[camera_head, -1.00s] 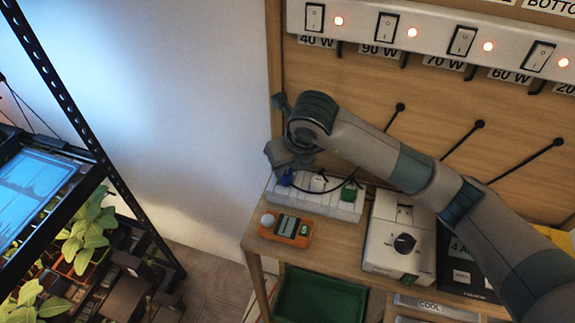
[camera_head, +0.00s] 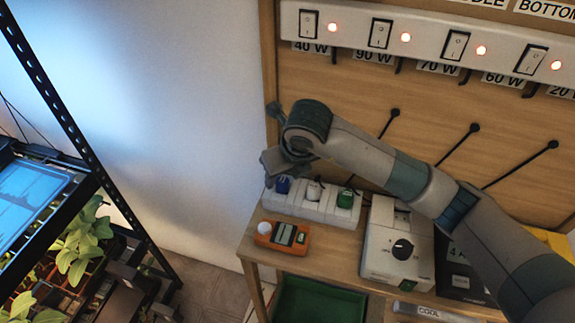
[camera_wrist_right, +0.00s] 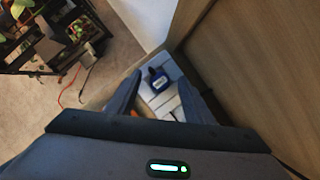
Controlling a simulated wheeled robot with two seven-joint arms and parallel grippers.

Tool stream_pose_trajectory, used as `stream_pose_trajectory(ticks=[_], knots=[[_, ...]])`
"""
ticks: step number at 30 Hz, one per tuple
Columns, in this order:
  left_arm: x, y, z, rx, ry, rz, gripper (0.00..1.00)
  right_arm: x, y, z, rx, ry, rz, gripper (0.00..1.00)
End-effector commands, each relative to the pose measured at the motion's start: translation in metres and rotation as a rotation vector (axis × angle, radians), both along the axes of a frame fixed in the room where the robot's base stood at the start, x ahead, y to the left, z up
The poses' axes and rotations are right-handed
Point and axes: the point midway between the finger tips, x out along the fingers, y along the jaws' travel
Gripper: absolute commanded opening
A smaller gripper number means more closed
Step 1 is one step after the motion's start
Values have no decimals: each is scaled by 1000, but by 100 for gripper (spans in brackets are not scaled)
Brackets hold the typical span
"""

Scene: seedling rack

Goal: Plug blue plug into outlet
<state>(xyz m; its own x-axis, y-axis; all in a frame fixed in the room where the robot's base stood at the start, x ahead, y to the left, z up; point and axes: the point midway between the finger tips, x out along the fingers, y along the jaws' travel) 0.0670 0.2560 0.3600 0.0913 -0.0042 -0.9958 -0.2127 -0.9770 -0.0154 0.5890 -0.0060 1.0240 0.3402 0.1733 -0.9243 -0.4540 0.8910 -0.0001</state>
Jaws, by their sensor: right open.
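The blue plug (camera_head: 283,184) stands on the left end of the white outlet strip (camera_head: 327,216) and looks seated in its leftmost socket; how deep I cannot tell. The blue plug also shows in the right wrist view (camera_wrist_right: 158,80), on the pale strip (camera_wrist_right: 160,100) between my fingers and beyond them. My right gripper (camera_head: 278,162) is just above the blue plug in the head view, apart from it. In the right wrist view, the fingers of my right gripper (camera_wrist_right: 159,78) are spread and empty. My left gripper is not in view.
A white plug (camera_head: 314,190) and a green plug (camera_head: 346,198) sit on the same strip. An orange meter (camera_head: 283,236) lies in front. A white box with a black knob (camera_head: 402,249) stands to the right. The wooden back panel (camera_head: 430,125) rises behind the strip.

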Motion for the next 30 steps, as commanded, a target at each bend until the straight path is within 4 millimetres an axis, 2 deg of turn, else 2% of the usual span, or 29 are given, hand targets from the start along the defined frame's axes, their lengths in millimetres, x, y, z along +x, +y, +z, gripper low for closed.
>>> stream_pose_trajectory(ticks=[8, 14, 24, 30], knots=[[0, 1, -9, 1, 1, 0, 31, -7, -3, 19, 1, -4, 2, 47], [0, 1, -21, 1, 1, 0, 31, -18, -9, 50, 2, -7, 2, 47], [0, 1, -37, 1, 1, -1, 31, -41, -22, 114, 0, -7, 1, 47], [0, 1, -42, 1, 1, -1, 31, -50, -26, 139, 0, -5, 0, 47]])
